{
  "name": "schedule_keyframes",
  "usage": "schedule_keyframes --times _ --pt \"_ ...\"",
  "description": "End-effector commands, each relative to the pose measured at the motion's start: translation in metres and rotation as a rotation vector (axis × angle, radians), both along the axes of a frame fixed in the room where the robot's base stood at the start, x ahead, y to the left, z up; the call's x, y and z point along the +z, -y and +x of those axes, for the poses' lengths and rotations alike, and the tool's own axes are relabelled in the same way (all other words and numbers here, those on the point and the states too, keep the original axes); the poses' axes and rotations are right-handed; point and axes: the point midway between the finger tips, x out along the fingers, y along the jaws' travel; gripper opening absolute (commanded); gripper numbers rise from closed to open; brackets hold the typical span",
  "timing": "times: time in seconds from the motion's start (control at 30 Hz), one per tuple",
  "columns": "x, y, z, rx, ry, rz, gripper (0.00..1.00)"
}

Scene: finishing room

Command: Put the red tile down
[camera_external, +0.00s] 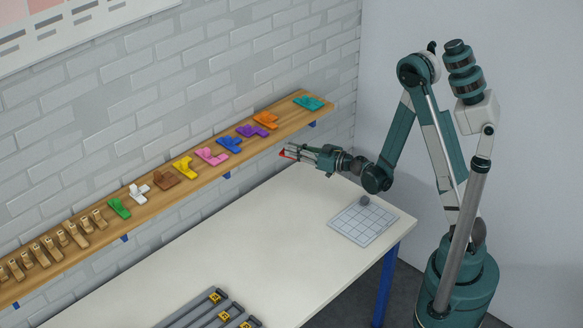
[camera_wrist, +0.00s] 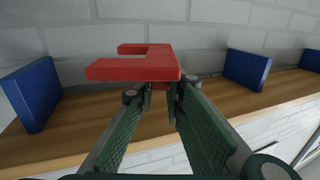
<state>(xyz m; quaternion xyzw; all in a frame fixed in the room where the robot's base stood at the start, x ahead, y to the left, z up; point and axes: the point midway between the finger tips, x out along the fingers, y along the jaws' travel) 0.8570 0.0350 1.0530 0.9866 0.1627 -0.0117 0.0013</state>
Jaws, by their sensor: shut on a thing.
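The red tile (camera_external: 287,154) is at the tips of my gripper (camera_external: 294,152), in front of the wooden shelf and above the white table. In the wrist view the red tile (camera_wrist: 140,65) is a flat U-like piece with its open side to the left. My gripper (camera_wrist: 162,92) is shut on its near right part, and the tile hangs clear of any surface. The fingers partly hide the shelf behind them.
The wooden shelf (camera_external: 60,258) holds several coloured tiles, with bare wood between the orange (camera_external: 265,120) and teal (camera_external: 308,103) ones. Blue flat pieces (camera_wrist: 246,69) show along the wood. A gridded plate (camera_external: 362,222) lies on the table (camera_external: 270,240); grey bars lie at the front.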

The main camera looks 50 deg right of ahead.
Motion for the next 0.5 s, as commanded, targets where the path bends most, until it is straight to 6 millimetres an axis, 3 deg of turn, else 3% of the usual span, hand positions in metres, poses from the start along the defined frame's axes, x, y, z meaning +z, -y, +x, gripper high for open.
schedule_keyframes --times 0.2,0.5 --pt "-0.023 -0.045 -0.001 0.035 -0.016 -0.005 0.0" --pt "-0.036 -0.088 -0.008 0.065 -0.027 -0.007 0.0"
